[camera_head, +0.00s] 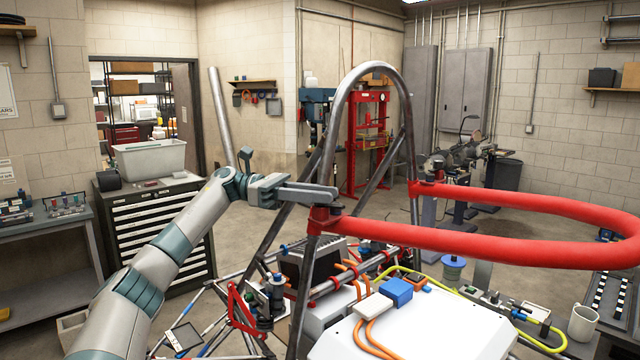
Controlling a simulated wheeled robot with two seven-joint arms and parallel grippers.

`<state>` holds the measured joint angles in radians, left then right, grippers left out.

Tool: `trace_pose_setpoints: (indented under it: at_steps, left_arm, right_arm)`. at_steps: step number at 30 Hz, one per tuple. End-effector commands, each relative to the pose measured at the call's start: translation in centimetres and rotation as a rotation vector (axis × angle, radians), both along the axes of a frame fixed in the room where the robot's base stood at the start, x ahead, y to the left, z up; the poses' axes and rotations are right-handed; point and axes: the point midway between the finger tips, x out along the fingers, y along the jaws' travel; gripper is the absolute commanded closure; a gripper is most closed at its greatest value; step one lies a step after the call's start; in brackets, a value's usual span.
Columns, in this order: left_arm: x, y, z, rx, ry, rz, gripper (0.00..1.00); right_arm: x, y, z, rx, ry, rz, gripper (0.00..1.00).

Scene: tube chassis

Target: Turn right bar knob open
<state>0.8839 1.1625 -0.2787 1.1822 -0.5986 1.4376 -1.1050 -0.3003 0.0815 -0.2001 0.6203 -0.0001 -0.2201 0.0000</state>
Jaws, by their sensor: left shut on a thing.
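A thick red bar (470,243) loops out to the right from a dark tube hoop (336,100). Red clamps join it to the hoop's two legs. A small dark knob (334,210) sits at the nearer clamp (322,222). My left gripper (328,193) reaches in from the left, level with this clamp. Its fingers are shut at the knob's top and hide part of it. A second dark knob (437,168) shows at the farther clamp (424,187), apart from the gripper. My right gripper is not in view.
The tube chassis below carries a white panel (420,325), a blue box (396,292), orange cables and a yellow hose. A drawer cabinet (155,230) stands behind my left arm. Open floor lies beyond the hoop. A white mug (582,323) stands at the lower right.

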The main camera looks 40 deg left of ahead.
Motion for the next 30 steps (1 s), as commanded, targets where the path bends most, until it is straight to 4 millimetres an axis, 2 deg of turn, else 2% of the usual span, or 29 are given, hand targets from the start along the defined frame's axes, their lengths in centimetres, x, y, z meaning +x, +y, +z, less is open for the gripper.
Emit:
trace_pose_setpoints:
  at_steps: [1,12,30]
  left_arm:
    - [0.1,0.1,0.7,-0.006,-0.005,-0.026,0.99]
    - [0.1,0.1,0.5,-0.004,-0.004,-0.213,0.99]
    - [0.0,0.0,0.3,-0.003,-0.004,-0.386,0.99]
  right_arm:
    - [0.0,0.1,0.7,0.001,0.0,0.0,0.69]
    - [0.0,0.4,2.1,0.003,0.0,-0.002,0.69]
    - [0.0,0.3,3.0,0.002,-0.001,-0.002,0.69]
